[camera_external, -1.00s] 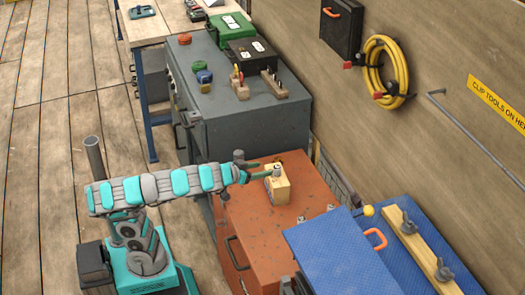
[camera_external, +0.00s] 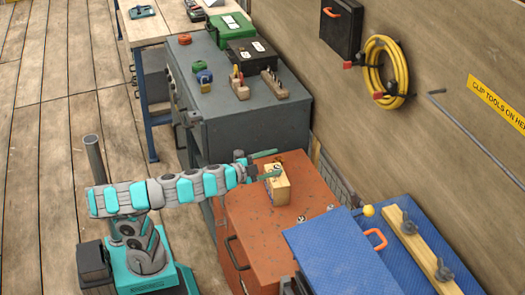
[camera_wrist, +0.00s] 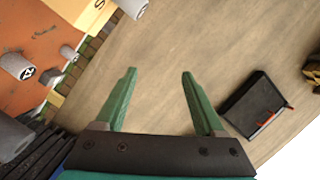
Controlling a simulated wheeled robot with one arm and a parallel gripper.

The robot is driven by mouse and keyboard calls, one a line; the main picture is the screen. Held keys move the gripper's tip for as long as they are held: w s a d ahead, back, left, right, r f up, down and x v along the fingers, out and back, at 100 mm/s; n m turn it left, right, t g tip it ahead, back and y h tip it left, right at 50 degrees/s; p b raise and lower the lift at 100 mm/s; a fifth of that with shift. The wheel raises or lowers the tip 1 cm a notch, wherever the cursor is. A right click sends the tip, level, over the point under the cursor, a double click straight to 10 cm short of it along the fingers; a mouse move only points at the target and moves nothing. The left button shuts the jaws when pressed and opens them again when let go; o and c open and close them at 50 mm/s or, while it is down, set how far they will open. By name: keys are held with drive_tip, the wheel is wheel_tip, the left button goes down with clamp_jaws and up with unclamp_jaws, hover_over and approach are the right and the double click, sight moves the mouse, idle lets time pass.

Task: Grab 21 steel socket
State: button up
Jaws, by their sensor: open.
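My gripper (camera_external: 268,164) is open and empty, at the left side of a pale wooden block (camera_external: 278,187) on the orange cabinet (camera_external: 250,222). Its green fingers are spread apart in the wrist view (camera_wrist: 157,92), with only the plywood wall behind the gap. Several grey steel sockets show there: one (camera_wrist: 18,66) and a smaller one (camera_wrist: 68,52) by the orange surface, one (camera_wrist: 132,6) cut by the top edge, and a large blurred one (camera_wrist: 10,138) at lower left. Their marks are too small to read, so I cannot tell which is the 21.
A grey cabinet (camera_external: 255,125) with tools stands behind the orange one. A blue case (camera_external: 345,255) lies to the right. A black case (camera_external: 342,25) hangs on the wall and shows in the wrist view (camera_wrist: 255,103). A yellow hose (camera_external: 405,75) hangs beside it.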

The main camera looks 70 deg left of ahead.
drive_tip(key=w+d+m+t+h, duration=0.1)
drive_tip(key=d+m+h, duration=0.15)
drive_tip(key=m, duration=0.65)
drive_tip(key=m+g+h+p, duration=0.1)
drive_tip(key=m+g+h, duration=0.4)
drive_tip(key=m, duration=1.7)
approach(300, 219)
drive_tip(key=shift+w+f+t+h, duration=0.35)
drive_tip(key=shift+w+f+t, duration=0.15)
drive_tip(key=shift+w+f, duration=0.6)
drive_tip(key=shift+f+x, duration=0.15)
drive_tip(key=shift+x, duration=0.7)
drive_tip(key=shift+f+x, duration=0.15)
drive_tip(key=shift+x, duration=0.7)
drive_tip(key=shift+b+x, duration=0.4)
drive_tip(key=shift+x, duration=1.6)
drive_tip(key=shift+d, duration=0.2)
drive_tip(key=shift+c, duration=0.2)
clamp_jaws()
